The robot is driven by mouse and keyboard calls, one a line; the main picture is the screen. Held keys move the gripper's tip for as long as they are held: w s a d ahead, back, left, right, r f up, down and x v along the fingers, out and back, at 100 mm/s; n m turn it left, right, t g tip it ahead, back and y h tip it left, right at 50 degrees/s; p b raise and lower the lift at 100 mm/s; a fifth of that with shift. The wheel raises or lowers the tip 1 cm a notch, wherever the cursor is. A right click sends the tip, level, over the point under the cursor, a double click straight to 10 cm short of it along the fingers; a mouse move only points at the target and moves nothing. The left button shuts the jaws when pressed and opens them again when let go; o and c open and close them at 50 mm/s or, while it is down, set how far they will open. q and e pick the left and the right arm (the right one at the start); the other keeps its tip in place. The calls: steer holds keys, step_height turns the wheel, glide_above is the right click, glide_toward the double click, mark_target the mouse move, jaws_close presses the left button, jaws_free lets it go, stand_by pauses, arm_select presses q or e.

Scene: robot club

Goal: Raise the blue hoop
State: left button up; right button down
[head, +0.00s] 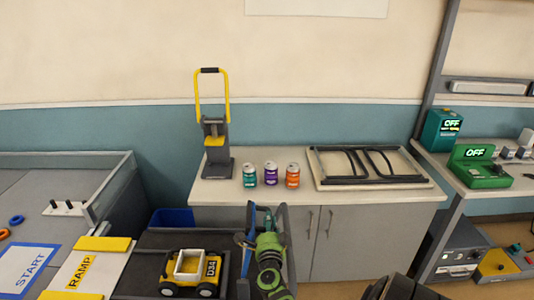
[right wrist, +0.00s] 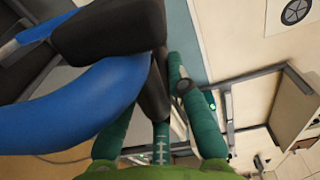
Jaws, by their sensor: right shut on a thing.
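The blue hoop (right wrist: 85,112) shows large and close in the right wrist view, as a thick blue curve with a black grip (right wrist: 112,28). In the head view only a small part of the blue hoop (head: 239,239) shows beside my right gripper (head: 268,220); the gripper and arm hide much of it. My green right gripper also shows in the right wrist view (right wrist: 158,110), shut on the hoop's black part between its fingers. My left gripper is not in view.
A yellow-handled device (head: 217,150) and several coloured cans (head: 271,174) stand on the counter (head: 325,204) behind, near a black folded frame (head: 368,165). Green boxes (head: 480,168) stand at right.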

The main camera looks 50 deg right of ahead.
steer(key=shift+s+d, duration=0.15)
steer(key=c, duration=1.4)
jaws_free()
steer(key=shift+o, duration=1)
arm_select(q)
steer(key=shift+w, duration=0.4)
arm_select(e)
steer(key=shift+s, duration=0.1)
steer(key=v, duration=1.2)
